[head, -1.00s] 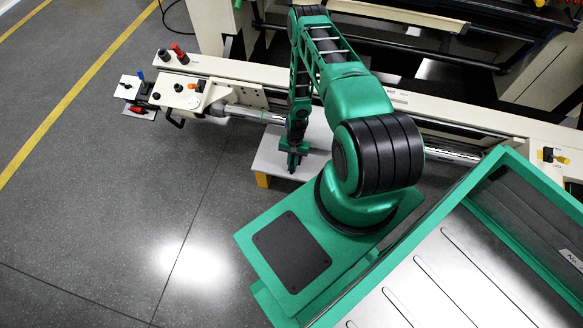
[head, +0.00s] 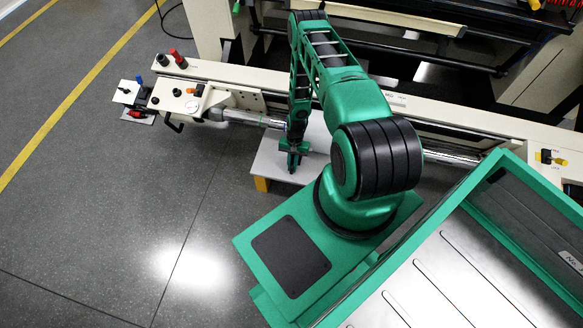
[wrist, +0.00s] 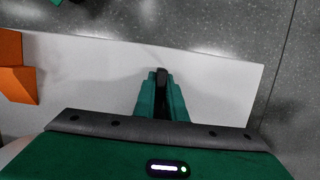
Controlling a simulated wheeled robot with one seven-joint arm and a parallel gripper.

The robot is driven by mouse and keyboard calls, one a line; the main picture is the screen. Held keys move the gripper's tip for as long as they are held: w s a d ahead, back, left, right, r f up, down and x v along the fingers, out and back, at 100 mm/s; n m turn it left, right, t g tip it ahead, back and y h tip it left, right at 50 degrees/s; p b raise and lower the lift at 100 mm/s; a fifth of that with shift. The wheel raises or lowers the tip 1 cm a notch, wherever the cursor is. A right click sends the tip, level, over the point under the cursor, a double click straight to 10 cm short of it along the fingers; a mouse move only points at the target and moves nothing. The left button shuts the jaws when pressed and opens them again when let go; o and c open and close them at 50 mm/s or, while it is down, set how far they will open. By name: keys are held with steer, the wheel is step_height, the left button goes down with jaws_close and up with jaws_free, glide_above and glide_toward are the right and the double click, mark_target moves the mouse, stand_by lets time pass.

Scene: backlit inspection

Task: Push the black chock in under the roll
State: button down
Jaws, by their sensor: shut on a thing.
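My gripper (wrist: 160,98) is shut on the black chock (wrist: 162,76), whose dark end shows between the green fingertips in the wrist view. The fingers are low over a pale plate (wrist: 225,85); I cannot tell whether the chock touches it. In the head view my gripper (head: 292,158) points down at the same pale plate (head: 270,160), and the chock is too small and dark to make out there. I cannot clearly identify the roll in either view; my arm covers part of the area behind the plate. Whether the chock is under it cannot be seen.
An orange block (wrist: 15,75) is at the left in the wrist view. A cream machine beam (head: 480,125) with a shiny metal shaft (head: 450,157) runs behind the plate. A control panel with knobs (head: 180,98) is at its left end. Open grey floor (head: 120,220) lies left.

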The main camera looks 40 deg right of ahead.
steer(key=shift+w+d, duration=0.6)
steer(key=shift+d, duration=0.05)
stand_by(0.4)
steer(key=c, duration=1.7)
jaws_free()
steer(key=v, duration=1)
steer(key=shift+r, duration=0.35)
